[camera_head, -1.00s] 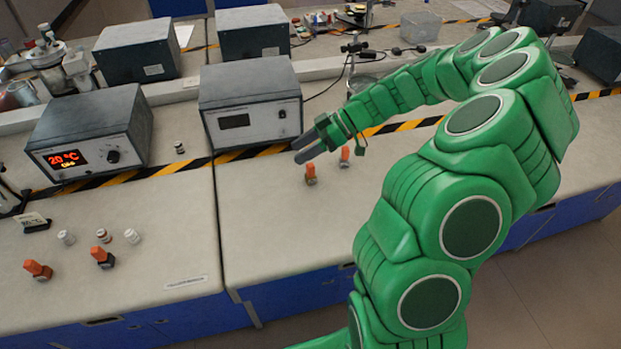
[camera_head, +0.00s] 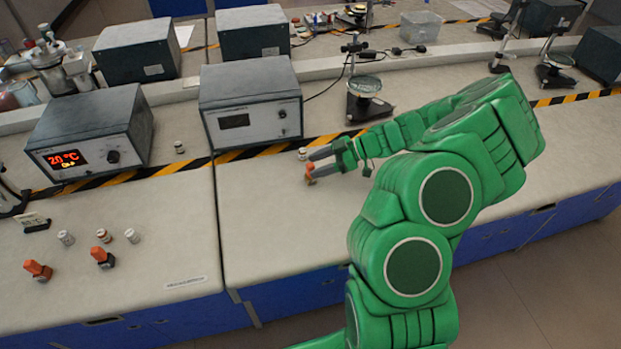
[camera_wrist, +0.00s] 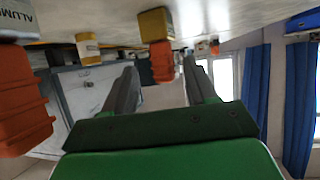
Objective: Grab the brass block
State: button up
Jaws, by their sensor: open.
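The brass block (camera_wrist: 157,25) has a gold-coloured body with an orange top. The wrist view is upside down, so its orange top hangs downward there. It lies ahead, between the lines of my two fingers. In the head view the block (camera_head: 310,169) shows its orange part at my fingertips, partly covered by them. My gripper (camera_head: 312,164) is open and empty, low over the bench and pointing left. In the wrist view the gripper (camera_wrist: 160,82) shows both dark fingers spread apart. I cannot tell whether a finger touches the block.
Another orange-topped block (camera_wrist: 20,110), its base marked "ALUM", stands close beside my gripper; my arm hides it in the head view. A small jar (camera_head: 302,153) stands just behind the brass block. A grey instrument (camera_head: 250,105) stands behind. The bench front is clear.

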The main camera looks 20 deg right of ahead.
aim_at(307, 171)
jog(key=x, duration=0.5)
jog(key=shift+s+f, duration=0.1)
jog(key=shift+s, duration=0.1)
jog(key=shift+d, duration=0.1)
jog(key=shift+c, duration=0.3)
grip_shut()
